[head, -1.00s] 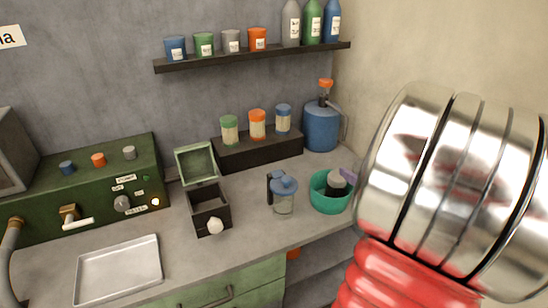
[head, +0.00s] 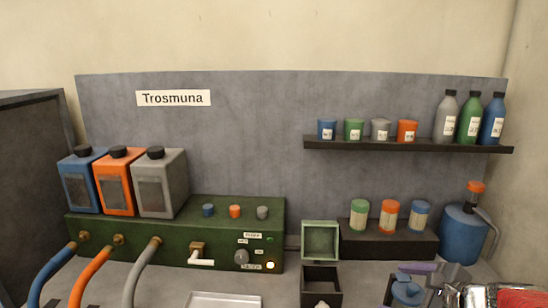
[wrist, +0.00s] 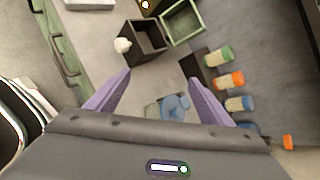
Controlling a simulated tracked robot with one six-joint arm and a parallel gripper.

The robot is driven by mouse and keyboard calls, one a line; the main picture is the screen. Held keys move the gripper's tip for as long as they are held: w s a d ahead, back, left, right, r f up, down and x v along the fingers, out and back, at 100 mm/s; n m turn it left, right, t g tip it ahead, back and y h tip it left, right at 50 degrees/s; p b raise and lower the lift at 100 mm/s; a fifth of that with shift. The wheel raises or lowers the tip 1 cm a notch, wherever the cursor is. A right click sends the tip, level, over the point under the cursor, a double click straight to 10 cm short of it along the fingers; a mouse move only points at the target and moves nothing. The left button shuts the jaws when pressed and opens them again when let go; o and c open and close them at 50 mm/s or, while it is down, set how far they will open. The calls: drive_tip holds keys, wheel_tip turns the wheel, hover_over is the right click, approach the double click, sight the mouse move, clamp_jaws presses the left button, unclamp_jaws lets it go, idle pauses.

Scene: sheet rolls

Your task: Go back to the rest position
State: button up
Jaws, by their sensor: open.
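My gripper (wrist: 155,92) is open in the wrist view, its two purple fingers spread apart over the counter with nothing held between the tips. A clear jar with a blue lid (wrist: 172,106) shows between the fingers, close to the palm and partly hidden by it. In the head view a purple finger of my gripper (head: 418,268) shows at the lower right, near the blue lid (head: 407,291). A dark box with a green open lid (head: 320,240) stands left of it, and a white knob is on the box's front.
A green machine (head: 175,235) with blue, orange and grey canisters stands at the left. A shelf (head: 400,144) holds several cups and bottles. Several lidded jars stand on a dark riser (head: 375,240). A blue jug (head: 464,235) stands at the right. A metal tray (head: 222,299) lies in front.

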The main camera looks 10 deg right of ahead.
drive_tip(key=s+a+n+g, duration=0.1)
drive_tip(key=s+a+n, duration=0.3)
drive_tip(key=a+n, duration=0.2)
drive_tip(key=s+a+r+n+g+h, duration=0.1)
drive_tip(key=s+a+n+g, duration=0.1)
drive_tip(key=a+n, duration=0.5)
drive_tip(key=s+a+n+g+h, duration=0.1)
drive_tip(key=s+a+n, duration=0.4)
drive_tip(key=n, duration=0.7)
drive_tip(key=shift+s+a+r+n+g, duration=0.3)
drive_tip(key=shift+a+r+n+g, duration=0.15)
drive_tip(key=shift+a, duration=0.45)
drive_tip(key=shift+f, duration=0.1)
